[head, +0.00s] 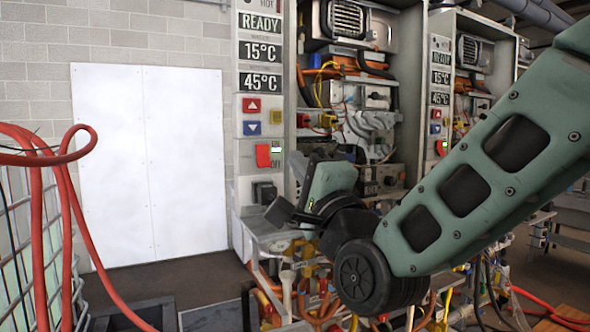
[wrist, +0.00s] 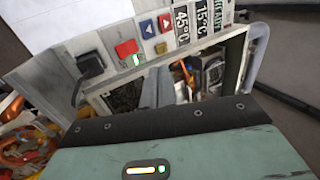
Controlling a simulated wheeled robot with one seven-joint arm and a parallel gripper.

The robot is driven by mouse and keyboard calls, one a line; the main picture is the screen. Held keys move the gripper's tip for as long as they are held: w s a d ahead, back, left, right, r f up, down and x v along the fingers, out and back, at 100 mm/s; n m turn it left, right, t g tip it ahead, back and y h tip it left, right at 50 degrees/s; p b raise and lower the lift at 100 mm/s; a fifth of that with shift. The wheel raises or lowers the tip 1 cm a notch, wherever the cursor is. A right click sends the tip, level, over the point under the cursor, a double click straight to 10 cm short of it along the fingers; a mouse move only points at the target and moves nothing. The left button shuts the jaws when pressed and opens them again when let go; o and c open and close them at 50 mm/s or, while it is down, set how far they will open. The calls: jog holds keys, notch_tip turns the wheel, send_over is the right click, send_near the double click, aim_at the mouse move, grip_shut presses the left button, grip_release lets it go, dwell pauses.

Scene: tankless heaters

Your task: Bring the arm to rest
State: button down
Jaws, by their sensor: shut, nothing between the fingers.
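My gripper (head: 280,210) is shut and empty in front of the lower control panel of the nearest tankless heater (head: 262,120). In the wrist view its grey fingers (wrist: 157,85) lie together, pointing at the heater's open front. My green arm reaches in from the right of the head view and covers part of the heater's lower half. The heater's panel shows READY, 15°C and 45°C. A red switch (head: 263,155) with a lit green mark beside it sits above a black block (head: 264,192); the wrist view shows the red switch (wrist: 126,48) too. I cannot tell whether the fingers touch anything.
A second heater (head: 440,95) stands behind to the right. A wire cage with red hoses (head: 38,200) is at the left. Tangled hoses and pipes (head: 310,300) fill the space under the heater. The floor (head: 190,285) before the white wall panel (head: 150,160) has some free room.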

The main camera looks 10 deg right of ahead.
jog(key=s+a+f+n+g, duration=0.25)
jog(key=f+n+g, duration=0.35)
jog(key=f, duration=0.3)
jog(key=s+a+f+n+g, duration=0.1)
jog(key=s+f+n+g, duration=0.4)
jog(key=f, duration=0.4)
jog(key=s+d+f+n+g+h, duration=0.3)
jog(key=s+d+f+n+g, duration=0.2)
jog(key=s, duration=0.4)
jog(key=s+d+f+n+g+h, duration=0.3)
jog(key=s+d+f+n+g, duration=0.2)
jog(key=s, duration=0.4)
jog(key=shift+d+f+n+g+h, duration=0.2)
jog(key=shift+n+g+h, duration=0.1)
jog(key=shift+n+g, duration=0.2)
